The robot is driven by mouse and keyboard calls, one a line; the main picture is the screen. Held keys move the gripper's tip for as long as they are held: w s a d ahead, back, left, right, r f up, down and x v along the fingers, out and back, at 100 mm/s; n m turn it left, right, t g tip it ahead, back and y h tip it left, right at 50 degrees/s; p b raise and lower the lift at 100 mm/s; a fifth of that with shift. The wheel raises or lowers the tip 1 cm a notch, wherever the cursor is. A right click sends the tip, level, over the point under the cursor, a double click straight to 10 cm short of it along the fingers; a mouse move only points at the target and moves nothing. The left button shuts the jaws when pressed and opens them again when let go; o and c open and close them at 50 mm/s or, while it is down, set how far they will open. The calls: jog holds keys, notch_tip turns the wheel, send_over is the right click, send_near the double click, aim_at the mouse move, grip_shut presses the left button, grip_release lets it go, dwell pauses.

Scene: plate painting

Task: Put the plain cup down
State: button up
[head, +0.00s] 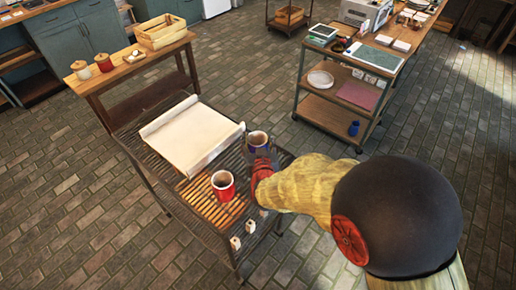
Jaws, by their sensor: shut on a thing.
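My gripper (263,160) reaches in from the right over the slatted rack table. It is shut on a dark bluish cup (257,137), which I take to be the plain cup. The cup is upright and its open top faces up. Its lower part is hidden behind the gripper, so I cannot tell whether its base touches the slats. A red cup (223,187) with a pale band stands upright on the slatted rack table (226,215), in front and to the left of my gripper.
A white sheet or cloth-like tray (190,135) covers the left middle of the rack. Bare slats lie along the rack's front. A wooden bench with a crate (161,33) and two lidded jars stands behind. A shelf cart (345,115) with a white plate (320,79) is beyond the arm.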

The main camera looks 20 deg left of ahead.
aim_at(258, 144)
jog(key=shift+w+a+f+b, duration=0.2)
jog(key=shift+w+f+b, duration=0.1)
jog(key=shift+w+f, duration=0.8)
jog(key=f, duration=0.2)
jog(key=f+b, duration=0.1)
jog(key=shift+w+f, duration=0.2)
jog(key=shift+f, duration=0.15)
jog(key=shift+r, duration=0.1)
jog(key=o, duration=1.4)
jog(key=shift+f+b, duration=0.25)
jog(key=shift+b, duration=0.05)
jog(key=o, duration=0.4)
jog(key=shift+r, duration=0.1)
jog(key=shift+r, duration=0.1)
